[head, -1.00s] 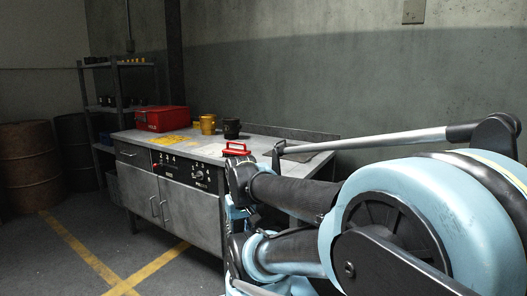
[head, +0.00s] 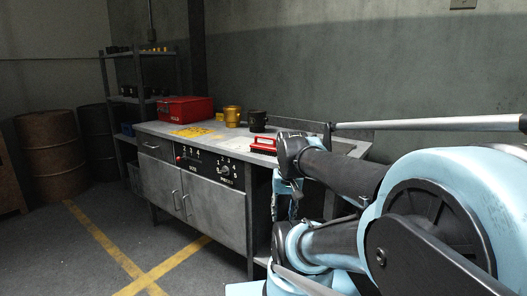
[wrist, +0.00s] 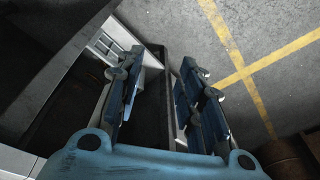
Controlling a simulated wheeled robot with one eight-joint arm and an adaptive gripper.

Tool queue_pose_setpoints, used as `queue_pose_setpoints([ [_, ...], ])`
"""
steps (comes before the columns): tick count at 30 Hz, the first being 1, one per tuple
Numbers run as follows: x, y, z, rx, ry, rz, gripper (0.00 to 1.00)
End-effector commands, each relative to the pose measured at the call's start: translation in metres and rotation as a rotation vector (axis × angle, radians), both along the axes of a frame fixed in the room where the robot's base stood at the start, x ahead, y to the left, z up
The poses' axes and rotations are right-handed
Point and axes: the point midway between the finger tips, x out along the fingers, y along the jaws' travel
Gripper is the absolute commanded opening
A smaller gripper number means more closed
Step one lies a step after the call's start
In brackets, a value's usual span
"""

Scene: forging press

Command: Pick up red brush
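The red brush (head: 264,144) lies on the grey workbench top (head: 222,148), near its front right part. My arm partly hides the bench just right of the brush. In the wrist view my gripper (wrist: 158,75) points down past the bench side toward the floor. Its two blue fingers stand apart with nothing between them. The brush does not show in the wrist view. In the head view my gripper's fingers are mostly hidden behind my arm, in front of the bench.
On the bench stand a red toolbox (head: 185,109), a yellow mug (head: 232,116) and a black mug (head: 257,121). A shelf rack (head: 140,85) and rusty barrels (head: 50,155) stand at the left. The floor before the cabinet is clear, with yellow lines (head: 150,278).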

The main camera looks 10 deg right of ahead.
Motion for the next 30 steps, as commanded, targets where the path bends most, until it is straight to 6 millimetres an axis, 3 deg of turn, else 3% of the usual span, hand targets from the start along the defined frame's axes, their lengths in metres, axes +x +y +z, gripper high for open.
queue_pose_setpoints([
  [6,0.055,0.002,0.074,0.119,0.045,-0.348,0.35],
  [15,0.140,-0.003,0.163,0.275,0.138,-0.843,0.35],
  [24,0.232,-0.021,0.234,0.406,0.260,-1.334,0.35],
  [30,0.294,-0.041,0.272,0.476,0.360,-1.657,0.35],
])
